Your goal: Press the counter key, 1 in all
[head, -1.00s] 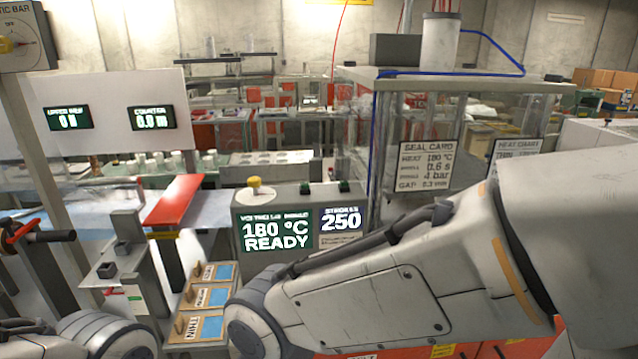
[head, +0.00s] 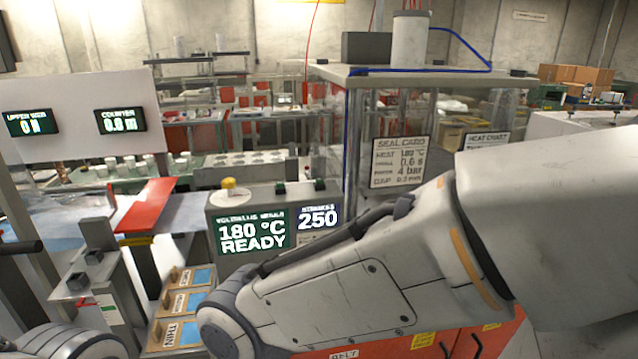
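The counter display (head: 121,120) on the white panel is lit green and seems to read 0.0 m, though its digits are small. A grey stand (head: 105,300) at the lower left carries small dark blocks, one lower (head: 77,282) and one higher (head: 93,256). I cannot tell whether either is the counter key. My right arm crosses the right and lower middle of the head view, and its gripper is out of sight. Only a rounded part of my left arm shows at the bottom left corner; its gripper is also out of sight.
A grey control box (head: 208,215) with a yellow knob (head: 228,185) reads 180 °C READY and 250. Left of it are a red bar (head: 147,205) and labelled wooden blocks (head: 178,333). A clear-walled cabinet (head: 335,130) stands behind my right arm.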

